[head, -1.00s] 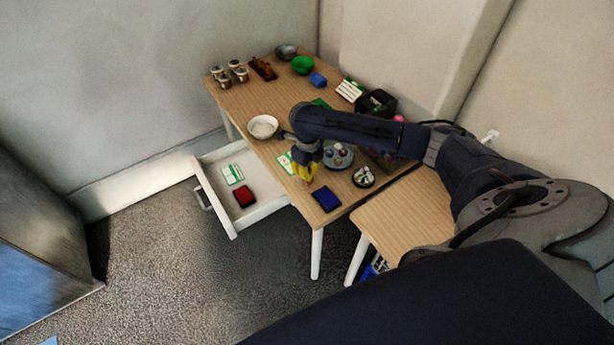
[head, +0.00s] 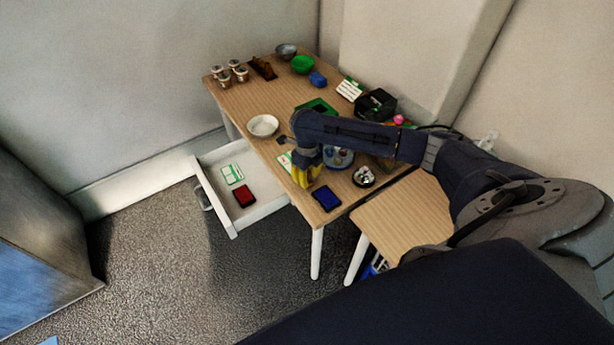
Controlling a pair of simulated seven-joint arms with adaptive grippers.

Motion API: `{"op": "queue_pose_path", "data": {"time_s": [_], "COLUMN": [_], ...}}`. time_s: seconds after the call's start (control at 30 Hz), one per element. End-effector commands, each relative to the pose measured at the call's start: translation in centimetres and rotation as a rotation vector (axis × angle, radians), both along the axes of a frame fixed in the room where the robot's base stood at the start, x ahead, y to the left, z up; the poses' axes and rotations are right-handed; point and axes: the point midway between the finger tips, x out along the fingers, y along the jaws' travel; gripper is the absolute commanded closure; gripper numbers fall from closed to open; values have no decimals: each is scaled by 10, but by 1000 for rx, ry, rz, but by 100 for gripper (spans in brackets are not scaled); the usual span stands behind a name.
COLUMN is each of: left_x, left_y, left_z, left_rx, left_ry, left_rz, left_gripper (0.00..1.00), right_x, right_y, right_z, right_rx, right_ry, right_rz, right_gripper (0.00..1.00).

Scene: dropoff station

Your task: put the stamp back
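My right gripper (head: 306,178), with yellow fingers, points down over the near part of the wooden table (head: 240,97). It is small and partly covered by my own arm, so I cannot tell if its fingers are open or shut on a stamp. A round grey-blue holder (head: 343,155) with small items on it stands just right of the gripper. A white and green card (head: 284,161) lies just left of the gripper. A blue ink pad (head: 327,198) lies near the table's front corner. No stamp can be made out clearly. My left gripper is out of view.
An open white drawer (head: 217,211) holds a red pad (head: 244,195) and a green-edged card (head: 232,174). A small round dish (head: 364,176) stands at the right edge. A white bowl (head: 262,126), green tray (head: 322,106) and black box (head: 376,103) stand farther back.

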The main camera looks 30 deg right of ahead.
Motion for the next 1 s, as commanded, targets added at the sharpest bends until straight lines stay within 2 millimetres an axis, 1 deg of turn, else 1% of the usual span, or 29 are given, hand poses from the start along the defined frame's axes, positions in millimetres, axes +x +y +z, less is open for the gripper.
{"op": "queue_pose_path", "data": {"time_s": [0.2, 0.33, 0.47, 0.6, 0.8, 1.0], "left_x": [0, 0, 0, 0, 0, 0], "left_y": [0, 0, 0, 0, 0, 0], "left_z": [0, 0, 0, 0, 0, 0], "left_rx": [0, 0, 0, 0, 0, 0], "left_ry": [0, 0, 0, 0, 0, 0], "left_rz": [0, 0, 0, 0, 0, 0], "left_gripper": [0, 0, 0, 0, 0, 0], "right_x": [0, 1, 0, 0, -2, -3], "right_y": [0, 0, -1, 0, 1, 1], "right_z": [1, 11, 30, 57, 90, 112], "right_rx": [0, 1, -2, -2, 0, 0], "right_ry": [0, -2, -4, -5, -3, -2], "right_rz": [0, -1, 1, 2, 1, 1], "right_gripper": [73, 73, 73, 73, 73, 73]}}
